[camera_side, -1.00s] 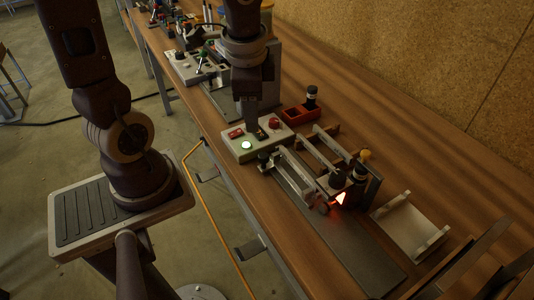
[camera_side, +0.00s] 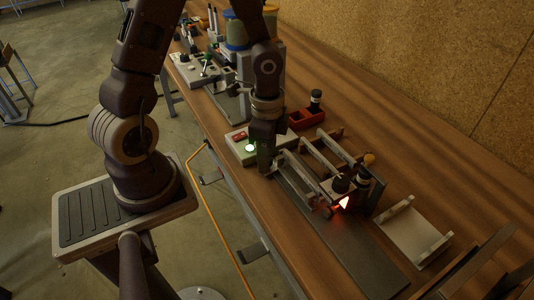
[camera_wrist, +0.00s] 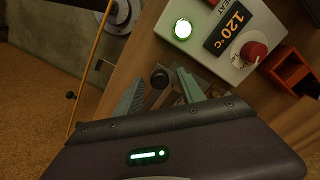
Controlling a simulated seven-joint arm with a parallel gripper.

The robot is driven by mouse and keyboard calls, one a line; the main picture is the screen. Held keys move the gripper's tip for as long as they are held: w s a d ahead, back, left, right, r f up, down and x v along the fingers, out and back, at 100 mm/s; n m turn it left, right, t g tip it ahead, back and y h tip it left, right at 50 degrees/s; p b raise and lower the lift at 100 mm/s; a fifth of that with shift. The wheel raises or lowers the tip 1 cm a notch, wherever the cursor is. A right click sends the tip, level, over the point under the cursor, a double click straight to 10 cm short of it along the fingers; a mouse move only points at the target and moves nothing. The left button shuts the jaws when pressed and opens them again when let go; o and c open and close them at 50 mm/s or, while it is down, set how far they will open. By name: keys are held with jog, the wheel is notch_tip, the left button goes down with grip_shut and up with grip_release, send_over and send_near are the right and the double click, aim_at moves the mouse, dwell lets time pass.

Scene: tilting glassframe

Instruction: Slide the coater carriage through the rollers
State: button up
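The coater carriage appears to be the pale frame (camera_side: 296,176) whose near-left end lies under my gripper (camera_side: 265,165). Its far end meets the roller unit (camera_side: 341,187), which has dark knobs and a glowing red triangle. In the wrist view, a round black knob (camera_wrist: 160,77) shows between the two spread fingers of my gripper (camera_wrist: 158,90). The gripper is open. I cannot tell whether either finger touches the knob. In the side view, the gripper hides the knob.
A heater box (camera_side: 238,142) with a lit green button and "120°C" display (camera_wrist: 228,27) stands beside the gripper. A red bin (camera_side: 306,119) is behind. A dark flat plate (camera_side: 362,255) extends past the rollers, with a white tray (camera_side: 412,234) to its right.

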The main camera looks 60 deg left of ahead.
grip_shut()
jog(key=shift+w, duration=0.1)
dwell(1.2)
